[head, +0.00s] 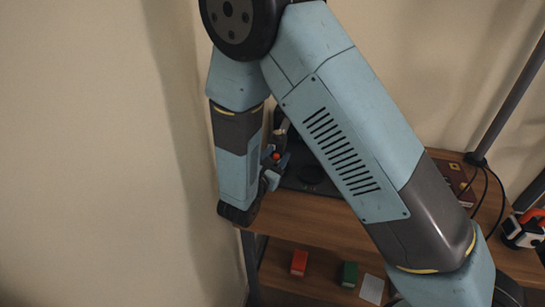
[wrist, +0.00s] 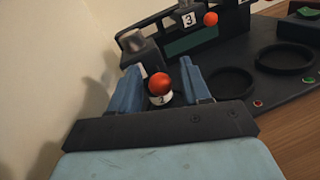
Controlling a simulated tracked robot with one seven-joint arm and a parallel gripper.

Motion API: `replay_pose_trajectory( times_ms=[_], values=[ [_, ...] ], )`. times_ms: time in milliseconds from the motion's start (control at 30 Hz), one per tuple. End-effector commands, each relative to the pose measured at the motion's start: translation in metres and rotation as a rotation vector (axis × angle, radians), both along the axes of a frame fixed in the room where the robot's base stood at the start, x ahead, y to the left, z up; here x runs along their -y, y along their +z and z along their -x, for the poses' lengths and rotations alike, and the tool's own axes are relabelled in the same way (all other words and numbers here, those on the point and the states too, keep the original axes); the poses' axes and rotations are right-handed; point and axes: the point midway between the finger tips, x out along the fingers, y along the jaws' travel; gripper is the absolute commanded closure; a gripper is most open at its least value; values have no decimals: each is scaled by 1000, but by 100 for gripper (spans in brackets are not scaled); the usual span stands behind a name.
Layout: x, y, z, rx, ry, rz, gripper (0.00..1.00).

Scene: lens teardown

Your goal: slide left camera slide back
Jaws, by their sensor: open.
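An orange ball knob (wrist: 159,83) stands over a white tag marked 2, by a grey block (wrist: 138,47) at the left end of a dark fixture (wrist: 184,38). My gripper (wrist: 162,78) is open, with one blue finger on each side of this knob. I cannot tell whether either finger touches it. In the head view the orange knob (head: 276,156) shows beside my gripper (head: 271,170), and my arm hides much of the fixture. I cannot tell which part is the left camera slide.
A second orange knob (wrist: 211,18) with a tag marked 3 (wrist: 189,19) stands further back. Two black rings (wrist: 284,58) lie on the dark board at right. A wall is close on the left. A red box (head: 299,262) and a green box (head: 349,274) sit on the lower shelf.

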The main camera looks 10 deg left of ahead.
Motion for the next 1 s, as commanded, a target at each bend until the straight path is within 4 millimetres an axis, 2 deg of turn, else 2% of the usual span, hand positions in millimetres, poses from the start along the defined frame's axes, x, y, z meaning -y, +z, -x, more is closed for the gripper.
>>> replay_pose_trajectory(
  times_ms=[167, 667, 1000],
  values=[
    [0, 0, 0, 0, 0, 0, 53],
    [0, 0, 0, 0, 0, 0, 100],
    [0, 0, 0, 0, 0, 0, 100]
  ],
)
